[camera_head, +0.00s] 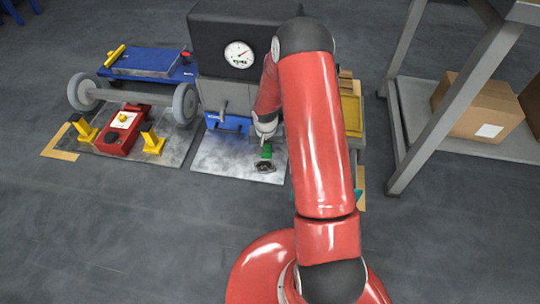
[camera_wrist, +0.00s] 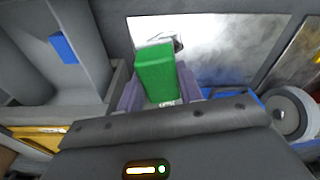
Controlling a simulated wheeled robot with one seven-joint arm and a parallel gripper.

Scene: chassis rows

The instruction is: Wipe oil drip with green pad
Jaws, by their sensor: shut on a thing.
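The green pad (camera_head: 266,151) is in my gripper (camera_head: 265,141), low over a grey metal plate (camera_head: 220,160). In the wrist view the pad (camera_wrist: 156,72) sits upright between the two fingers (camera_wrist: 160,92), which are shut on it. A dark patch (camera_head: 264,166), likely the oil drip, lies on the plate just in front of the pad in the head view. In the wrist view, a small dark and grey shape (camera_wrist: 178,42) shows beyond the pad's end, partly hidden by it. I cannot tell whether the pad touches the plate.
A dark block with a gauge (camera_head: 239,55) stands behind the plate, with a blue part (camera_head: 228,124) at its foot. To the left are a wheeled axle (camera_head: 135,97), yellow stands (camera_head: 152,139) and a red box (camera_head: 120,130). A steel table (camera_head: 475,60) stands right. The front floor is clear.

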